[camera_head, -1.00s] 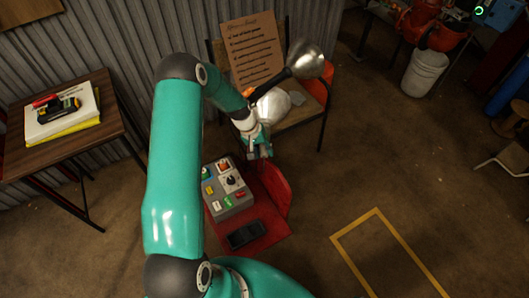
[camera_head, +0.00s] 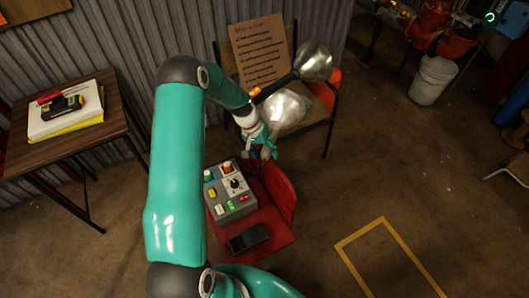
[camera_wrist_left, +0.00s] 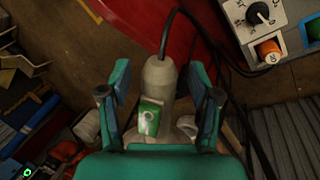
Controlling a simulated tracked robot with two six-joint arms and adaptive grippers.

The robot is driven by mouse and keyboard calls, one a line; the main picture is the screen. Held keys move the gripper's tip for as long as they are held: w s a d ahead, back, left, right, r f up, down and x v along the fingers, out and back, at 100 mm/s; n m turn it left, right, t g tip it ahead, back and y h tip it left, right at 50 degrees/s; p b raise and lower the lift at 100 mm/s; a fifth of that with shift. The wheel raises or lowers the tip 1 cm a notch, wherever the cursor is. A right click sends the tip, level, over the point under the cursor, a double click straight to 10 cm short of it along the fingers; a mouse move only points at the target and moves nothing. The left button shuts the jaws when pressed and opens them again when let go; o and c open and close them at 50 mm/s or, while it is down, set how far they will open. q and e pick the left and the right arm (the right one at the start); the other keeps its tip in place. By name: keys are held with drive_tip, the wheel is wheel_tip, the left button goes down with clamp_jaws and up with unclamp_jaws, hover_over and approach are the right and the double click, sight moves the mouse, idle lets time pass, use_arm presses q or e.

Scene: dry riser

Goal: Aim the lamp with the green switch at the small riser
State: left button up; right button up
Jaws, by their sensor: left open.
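My left gripper (camera_head: 264,152) hangs beside the chair, above the red chair seat. In the left wrist view my left gripper (camera_wrist_left: 162,100) is open, with one finger on each side of a grey lamp handle (camera_wrist_left: 158,76). That handle carries a green switch (camera_wrist_left: 150,118). I cannot tell whether the fingers touch it. Its silver shade (camera_head: 286,110) shows in the head view behind the gripper. A second lamp with an orange switch (camera_head: 254,91) has a dark neck and a silver shade (camera_head: 314,60) above it. I cannot clearly identify the small riser. My right gripper is out of view.
A grey control box (camera_head: 229,200) and a black phone-like item (camera_head: 248,238) sit on the red seat (camera_head: 275,232). A dark cable (camera_wrist_left: 166,30) rises from the lamp handle. A wooden table (camera_head: 35,150) stands left. Floor inside the yellow outline (camera_head: 362,232) is clear.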

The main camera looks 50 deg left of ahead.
use_arm(q)
drive_tip(key=shift+r, duration=0.1)
drive_tip(key=shift+a+r, duration=0.15)
drive_tip(key=shift+r, duration=0.1)
drive_tip(key=s+a, duration=0.6)
drive_tip(key=a, duration=0.4)
drive_tip(key=shift+s+a+r, duration=0.15)
drive_tip(key=shift+s, duration=0.05)
